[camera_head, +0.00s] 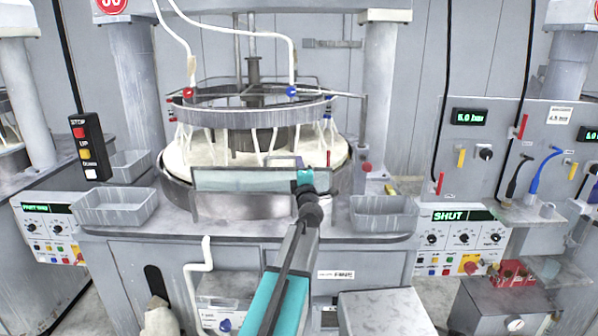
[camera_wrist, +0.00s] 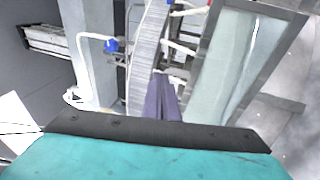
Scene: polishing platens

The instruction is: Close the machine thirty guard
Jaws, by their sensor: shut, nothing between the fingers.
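The guard (camera_head: 235,180) is a long, clear, pale green panel in a grey frame. It stands across the front rim of the round polishing platen in the head view. It also shows in the wrist view (camera_wrist: 222,60), tilted, right of my fingers. My gripper (camera_head: 304,178) is at the right end of the guard, close to its edge; I cannot tell whether it touches. In the wrist view my purple fingers (camera_wrist: 162,100) are together and hold nothing. A red round sign (camera_head: 112,3) above the machine is cut by the top edge, so its number is unclear.
Grey trays (camera_head: 115,206) (camera_head: 383,214) stand on the bench on both sides of the platen. The right control panel (camera_head: 462,240) has a display reading SHUT; the left one (camera_head: 47,228) seems to read PART WAY. White hoses (camera_head: 245,33) hang above the platen.

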